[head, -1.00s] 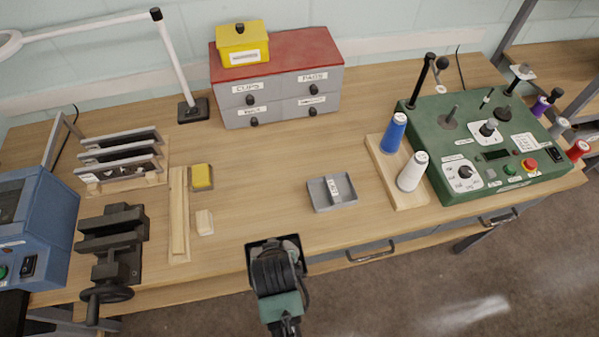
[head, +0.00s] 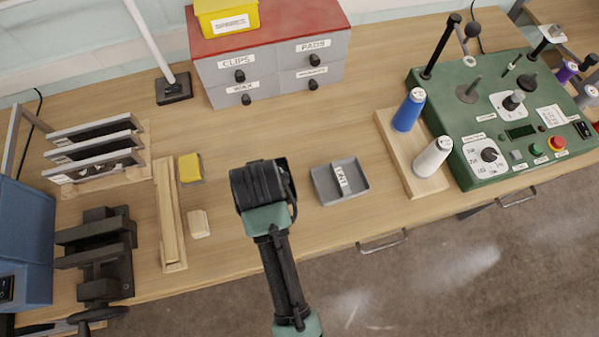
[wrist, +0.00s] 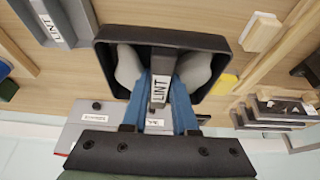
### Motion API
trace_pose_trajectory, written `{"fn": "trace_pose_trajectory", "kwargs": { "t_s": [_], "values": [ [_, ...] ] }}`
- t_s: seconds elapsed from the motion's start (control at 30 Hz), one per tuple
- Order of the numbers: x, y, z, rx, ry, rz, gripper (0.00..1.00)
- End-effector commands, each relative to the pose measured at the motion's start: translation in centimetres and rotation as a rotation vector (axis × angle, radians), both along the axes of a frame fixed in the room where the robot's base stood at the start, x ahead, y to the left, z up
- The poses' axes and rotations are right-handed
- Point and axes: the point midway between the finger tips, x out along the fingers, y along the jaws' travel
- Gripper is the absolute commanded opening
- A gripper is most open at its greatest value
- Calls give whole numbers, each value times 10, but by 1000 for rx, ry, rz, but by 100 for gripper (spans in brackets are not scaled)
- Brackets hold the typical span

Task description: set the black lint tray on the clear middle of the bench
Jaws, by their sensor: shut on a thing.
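The black lint tray (wrist: 215,42) fills the upper middle of the wrist view, with grey lumps of lint in it. My gripper (wrist: 165,92) is shut on its central grip, which has a LINT label, with one blue finger on each side. A grey tray (head: 362,188), also labelled LINT, lies on the bench just to the right.
A wooden base with blue (head: 409,110) and white (head: 433,157) spools and a green control box (head: 505,140) are to the right. Drawers (head: 270,65) stand behind. A yellow block (head: 190,167), a pale block (head: 199,224) and a vise (head: 100,250) are left. Bare wood lies behind my gripper.

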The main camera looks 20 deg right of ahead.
Motion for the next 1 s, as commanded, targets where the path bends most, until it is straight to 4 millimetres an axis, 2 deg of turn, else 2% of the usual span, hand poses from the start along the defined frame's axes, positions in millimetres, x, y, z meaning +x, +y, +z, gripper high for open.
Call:
{"fn": "trace_pose_trajectory", "kwargs": {
  "t_s": [0.03,0.17,0.4,0.57,0.8,1.0],
  "values": [
    [0,0,-9,0,-1,0,0],
    [0,0,-19,0,2,0,0],
    [-1,0,-59,0,3,1,0],
    [0,0,-73,0,1,1,0],
    [1,0,-105,0,0,0,0],
    [1,0,-110,0,-2,0,0]
  ]
}}
